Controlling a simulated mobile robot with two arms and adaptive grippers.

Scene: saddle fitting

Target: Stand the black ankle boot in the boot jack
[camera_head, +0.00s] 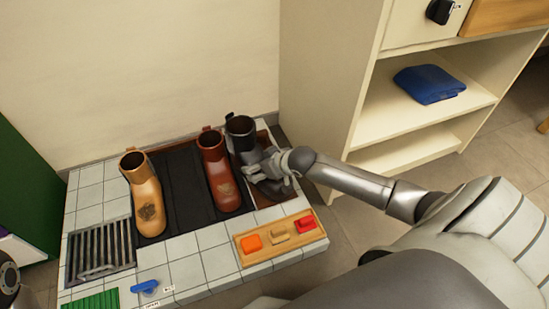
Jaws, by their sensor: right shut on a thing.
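The black ankle boot (241,131) stands roughly upright toward the back right of the tiled platform, its open top facing up. My right gripper (268,169) reaches in from the right and is shut on the boot's low front part. Its fingers hide much of the foot and the sole, so I cannot tell whether the sole touches what is below. A dark brown panel (274,195) lies under and beside the gripper. It may be the boot jack, but the hand and boot cover much of it. My left gripper does not show.
A brown boot (219,175) stands close left of the black one; a tan boot (147,196) stands farther left. A wooden tray (279,250) with coloured blocks lies in front. A metal grate (92,252) and blue brush-like item (145,287) are at left. A cream shelf rises behind right.

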